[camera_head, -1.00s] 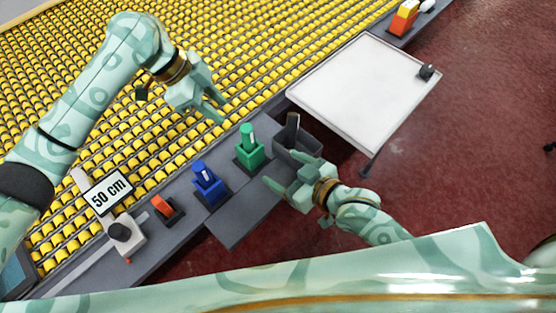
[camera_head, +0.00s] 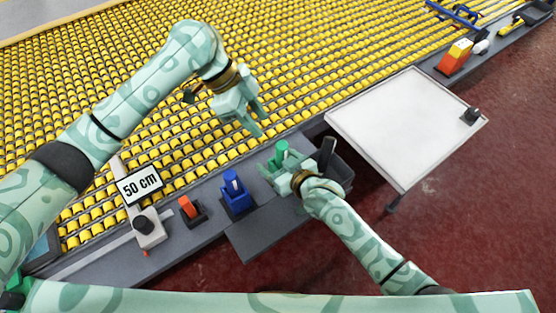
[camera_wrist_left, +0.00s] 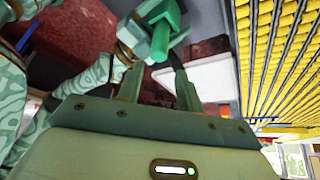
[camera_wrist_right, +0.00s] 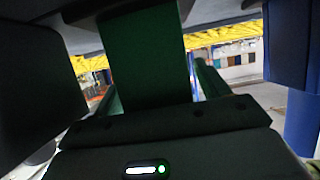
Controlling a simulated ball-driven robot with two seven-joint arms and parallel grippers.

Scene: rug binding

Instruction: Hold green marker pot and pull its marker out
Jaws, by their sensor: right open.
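The green marker pot (camera_head: 272,168) stands on the grey ledge with its green marker (camera_head: 281,150) upright in it. My right gripper (camera_head: 277,169) is low at the pot, its open fingers on either side of it. In the right wrist view the green pot (camera_wrist_right: 147,55) fills the space between the fingers; contact cannot be told. My left gripper (camera_head: 259,120) hangs open and empty over the yellow rollers, above and to the left of the pot. In the left wrist view the green marker (camera_wrist_left: 160,45) shows beyond the open fingertips.
A blue marker pot (camera_head: 237,200) stands left of the green one, and an orange-red block (camera_head: 188,207) farther left. A "50 cm" sign (camera_head: 140,185) stands at left.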

